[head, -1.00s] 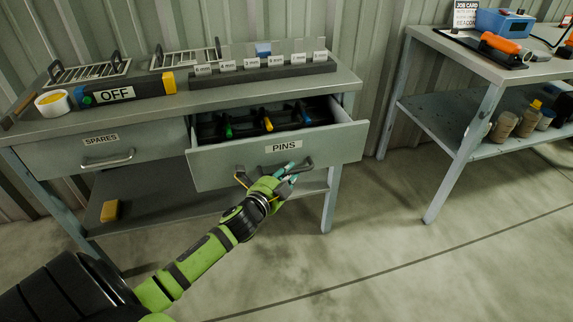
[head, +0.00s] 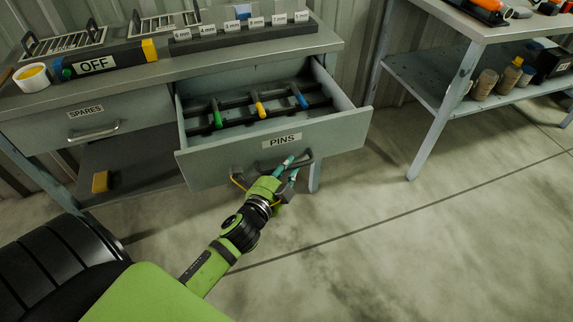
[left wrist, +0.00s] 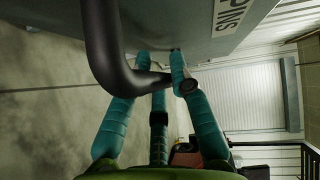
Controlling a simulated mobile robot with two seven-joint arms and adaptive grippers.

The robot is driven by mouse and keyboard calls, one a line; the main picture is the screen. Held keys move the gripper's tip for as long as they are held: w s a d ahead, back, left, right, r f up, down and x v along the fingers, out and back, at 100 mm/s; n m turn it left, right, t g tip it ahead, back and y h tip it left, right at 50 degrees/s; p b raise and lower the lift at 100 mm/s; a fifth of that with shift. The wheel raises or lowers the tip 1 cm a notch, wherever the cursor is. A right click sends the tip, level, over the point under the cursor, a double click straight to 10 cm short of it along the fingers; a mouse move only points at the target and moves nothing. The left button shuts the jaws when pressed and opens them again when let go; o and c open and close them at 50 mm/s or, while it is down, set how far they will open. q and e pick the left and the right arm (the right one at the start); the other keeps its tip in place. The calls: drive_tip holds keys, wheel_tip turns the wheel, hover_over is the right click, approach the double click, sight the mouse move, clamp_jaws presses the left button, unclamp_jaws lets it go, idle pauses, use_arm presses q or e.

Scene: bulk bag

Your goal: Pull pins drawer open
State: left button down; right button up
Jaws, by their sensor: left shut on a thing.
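The grey pins drawer (head: 222,160) has a white PINS label and stands well out of the bench in the head view. Inside it a dark rack holds tools with green, yellow and blue handles (head: 261,109). My left gripper (head: 290,165) is at the drawer's front, its teal fingers shut around the dark bar handle (left wrist: 108,50). In the left wrist view the fingers (left wrist: 163,72) close on the right part of the handle, below the drawer front. The palm and wrist hide part of the handle in the head view. My right gripper is not in view.
The closed SPARES drawer (head: 40,133) is to the left. The bench top (head: 225,57) carries an OFF block (head: 97,65), a yellow-filled cup (head: 32,76) and a labelled rack (head: 240,32). A second bench (head: 440,85) stands at right. Floor between is clear.

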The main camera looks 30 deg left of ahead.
use_arm(q)
drive_tip(key=c, duration=1.4)
unclamp_jaws()
drive_tip(key=shift+s, duration=0.2)
drive_tip(key=s, duration=0.4)
drive_tip(key=s+r, duration=0.1)
drive_tip(key=s, duration=0.2)
drive_tip(key=s+d, duration=0.1)
drive_tip(key=s, duration=0.3)
drive_tip(key=shift+s+r, duration=0.3)
drive_tip(key=shift+r, duration=0.05)
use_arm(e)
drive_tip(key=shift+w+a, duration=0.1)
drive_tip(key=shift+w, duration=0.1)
